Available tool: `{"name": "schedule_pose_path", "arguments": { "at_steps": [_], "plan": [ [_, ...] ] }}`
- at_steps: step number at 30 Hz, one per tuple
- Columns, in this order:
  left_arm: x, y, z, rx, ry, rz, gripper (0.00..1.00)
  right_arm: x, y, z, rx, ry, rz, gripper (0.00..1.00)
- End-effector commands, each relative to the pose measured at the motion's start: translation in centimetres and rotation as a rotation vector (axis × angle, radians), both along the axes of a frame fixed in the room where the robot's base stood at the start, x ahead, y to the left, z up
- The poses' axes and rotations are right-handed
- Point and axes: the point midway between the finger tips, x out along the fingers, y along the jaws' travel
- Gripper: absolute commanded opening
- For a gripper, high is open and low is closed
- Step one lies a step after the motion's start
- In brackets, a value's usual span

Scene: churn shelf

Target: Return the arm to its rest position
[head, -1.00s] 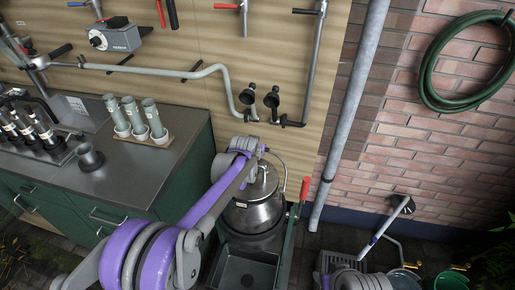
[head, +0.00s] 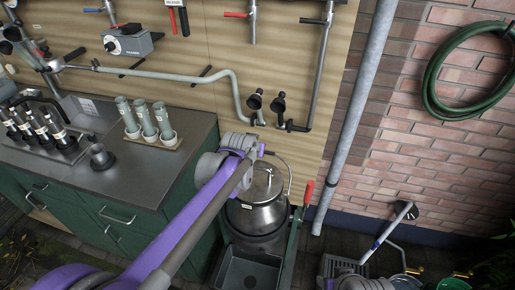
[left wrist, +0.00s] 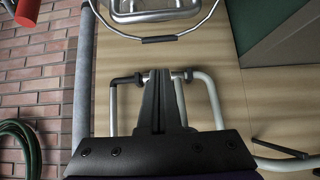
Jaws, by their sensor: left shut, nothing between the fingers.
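Pipes (head: 185,76) run along the panel (head: 265,45). A green hose (head: 432,75) hangs on the brick wall.

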Motion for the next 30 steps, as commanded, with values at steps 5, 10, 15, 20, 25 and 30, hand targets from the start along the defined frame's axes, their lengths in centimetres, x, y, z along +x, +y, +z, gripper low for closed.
{"name": "schedule_pose_path", "arguments": {
  "at_steps": [5,10,15,20,25,30],
  "plan": [
    [0.0,0.0,0.0,0.000,0.000,0.000,0.00,0.0,0.0,0.0,0.000,0.000,0.000,0.50],
    [-0.1,0.1,0.1,0.000,0.001,0.001,0.00,0.0,0.0,0.0,0.000,0.000,0.000,0.50],
    [-3.3,2.8,1.3,0.009,0.034,0.028,0.00,0.1,0.0,0.7,0.000,-0.003,0.000,0.50],
    [-10.6,7.5,2.7,0.024,0.103,0.083,0.00,0.4,0.0,2.1,0.000,-0.008,0.000,0.50],
    [-19.6,11.9,2.4,0.037,0.187,0.144,0.00,0.7,0.0,3.6,0.000,-0.014,0.000,0.50],
    [-28.1,14.8,0.6,0.042,0.264,0.199,0.00,1.1,0.0,4.9,0.000,-0.021,0.000,0.50]
  ]
}}
